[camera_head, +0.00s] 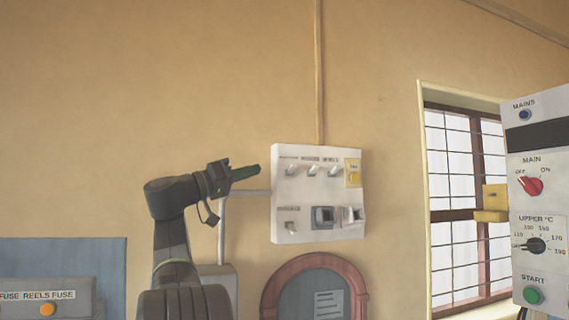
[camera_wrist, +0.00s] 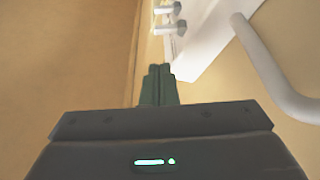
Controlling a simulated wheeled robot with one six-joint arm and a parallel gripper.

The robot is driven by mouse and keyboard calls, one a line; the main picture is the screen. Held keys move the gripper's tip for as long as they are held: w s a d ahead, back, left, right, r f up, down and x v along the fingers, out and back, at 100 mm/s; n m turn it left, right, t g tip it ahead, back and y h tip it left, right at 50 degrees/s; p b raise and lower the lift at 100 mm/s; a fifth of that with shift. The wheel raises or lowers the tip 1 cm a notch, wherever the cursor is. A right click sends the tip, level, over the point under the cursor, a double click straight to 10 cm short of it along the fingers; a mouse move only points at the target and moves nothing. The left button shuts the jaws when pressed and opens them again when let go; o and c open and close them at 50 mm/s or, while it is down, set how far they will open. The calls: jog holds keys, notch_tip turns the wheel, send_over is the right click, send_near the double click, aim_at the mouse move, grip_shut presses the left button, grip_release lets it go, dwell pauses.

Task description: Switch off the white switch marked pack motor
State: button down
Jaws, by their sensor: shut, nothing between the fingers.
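A white switch panel (camera_head: 318,222) hangs on the wall in the head view. Its top row has several white toggle switches (camera_head: 313,170) under small labels too blurred to read. One more white switch (camera_head: 291,227) sits at the lower left under its own label. I cannot tell which switch is marked pack motor. My gripper (camera_head: 258,168) is shut and empty, just left of the panel's upper left edge. In the wrist view the shut fingertips (camera_wrist: 160,70) point toward the panel edge (camera_wrist: 195,60), with two white toggles (camera_wrist: 168,18) beyond them.
A white pipe (camera_wrist: 268,62) runs beside the panel. A control cabinet (camera_head: 520,190) with a red knob (camera_head: 532,186) stands at the right, near a barred window (camera_head: 455,163).

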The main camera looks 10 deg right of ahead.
aim_at(284, 162)
jog(key=shift+w+d, duration=0.1)
jog(key=p+x, duration=0.3)
jog(key=x, duration=0.7)
jog(key=shift+f+p, duration=0.1)
jog(key=shift+p, duration=0.3)
